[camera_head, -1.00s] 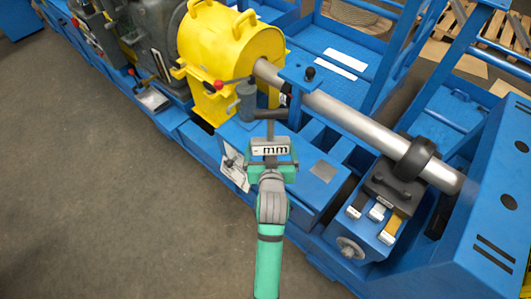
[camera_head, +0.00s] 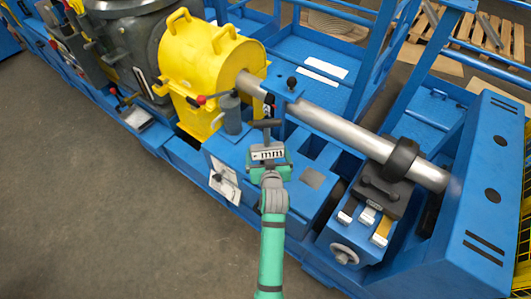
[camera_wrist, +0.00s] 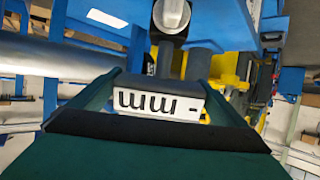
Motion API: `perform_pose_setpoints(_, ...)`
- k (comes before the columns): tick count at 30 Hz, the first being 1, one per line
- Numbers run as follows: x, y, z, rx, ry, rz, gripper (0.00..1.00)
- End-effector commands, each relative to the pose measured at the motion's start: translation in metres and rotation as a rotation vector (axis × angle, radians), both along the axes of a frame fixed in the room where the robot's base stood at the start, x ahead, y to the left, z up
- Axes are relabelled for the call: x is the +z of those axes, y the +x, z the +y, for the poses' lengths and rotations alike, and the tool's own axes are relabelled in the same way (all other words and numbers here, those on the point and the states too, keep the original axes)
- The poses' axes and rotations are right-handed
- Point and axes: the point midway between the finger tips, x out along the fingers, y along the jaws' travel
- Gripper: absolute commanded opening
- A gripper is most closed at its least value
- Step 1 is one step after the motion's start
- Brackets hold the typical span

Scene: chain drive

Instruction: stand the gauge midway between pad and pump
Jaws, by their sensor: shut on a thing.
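The gauge (camera_head: 267,154) is a dark grey piece with a T-shaped top and a white "mm" label. My gripper (camera_head: 268,162) is shut on it, with a green jaw on each side. The label also shows upside down in the wrist view (camera_wrist: 158,102). The pump, a grey upright cylinder (camera_head: 231,114) with a red-knobbed lever, stands left of the gauge. The pad, a grey square (camera_head: 313,177), lies flat on the blue deck to the right. The gauge appears between them in the head view. Its underside is hidden, so I cannot tell whether it touches the deck.
A yellow housing (camera_head: 205,58) stands behind the pump. A steel shaft (camera_head: 340,126) runs right from it, behind the gauge, to a black collar (camera_head: 400,158). A black-knobbed blue bracket (camera_head: 286,95) rises near the shaft. Blue deck (camera_head: 292,193) is bare around the pad.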

Motion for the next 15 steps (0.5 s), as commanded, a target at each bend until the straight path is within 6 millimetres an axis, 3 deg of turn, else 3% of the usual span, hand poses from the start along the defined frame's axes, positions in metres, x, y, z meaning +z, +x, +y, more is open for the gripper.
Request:
perform_pose_setpoints(6,-0.021,0.000,0.000,-0.001,0.002,-0.005,0.34)
perform_pose_setpoints(15,-0.022,0.000,0.000,0.000,0.002,-0.007,0.34)
